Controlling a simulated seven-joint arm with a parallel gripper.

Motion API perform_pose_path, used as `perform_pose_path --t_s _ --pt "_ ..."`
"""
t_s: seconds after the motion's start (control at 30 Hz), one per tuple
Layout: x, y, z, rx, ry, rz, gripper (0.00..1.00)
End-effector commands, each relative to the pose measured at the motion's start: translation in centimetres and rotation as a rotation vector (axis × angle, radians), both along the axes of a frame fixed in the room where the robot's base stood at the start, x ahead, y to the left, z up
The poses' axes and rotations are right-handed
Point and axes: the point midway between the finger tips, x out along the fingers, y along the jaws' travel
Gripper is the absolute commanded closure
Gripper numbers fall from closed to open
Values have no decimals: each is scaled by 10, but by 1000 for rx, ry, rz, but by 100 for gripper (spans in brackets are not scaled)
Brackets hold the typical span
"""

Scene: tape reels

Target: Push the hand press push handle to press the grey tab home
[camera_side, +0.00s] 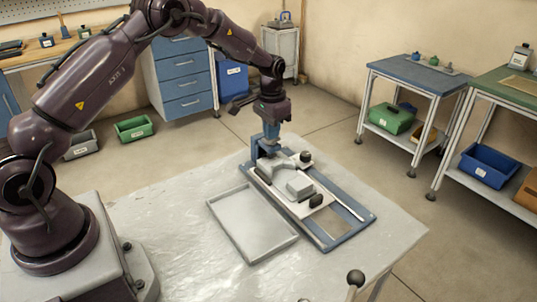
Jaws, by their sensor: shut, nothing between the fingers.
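The hand press (345,215) stands on the sheet-covered table, with a blue base frame and a pale carriage carrying dark knobs. A dark rounded knob (316,200) at the carriage's near end may be the push handle; I cannot tell for sure. A light grey block (299,186) sits on the carriage and may hold the grey tab, which is too small to make out. My gripper (268,152) points down at the far left end of the press, shut and empty. Its fingertips are close to the press, but contact cannot be told.
An empty grey tray (225,212) lies just left of the press. The table (175,235) is clear around it. A black ball-topped post (355,278) stands at the front edge. A blue-topped bench (415,74), a green-topped bench (505,90) and blue drawers (187,90) stand away from the table.

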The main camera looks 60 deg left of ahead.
Motion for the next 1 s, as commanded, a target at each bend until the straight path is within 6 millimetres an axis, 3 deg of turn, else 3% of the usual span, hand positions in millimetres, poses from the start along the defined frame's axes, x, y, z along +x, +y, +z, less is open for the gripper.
perform_pose_path --t_s 0.53,1.0 --pt "-1 0 2 -1 2 0 100" --pt "0 0 49 0 -2 0 100"
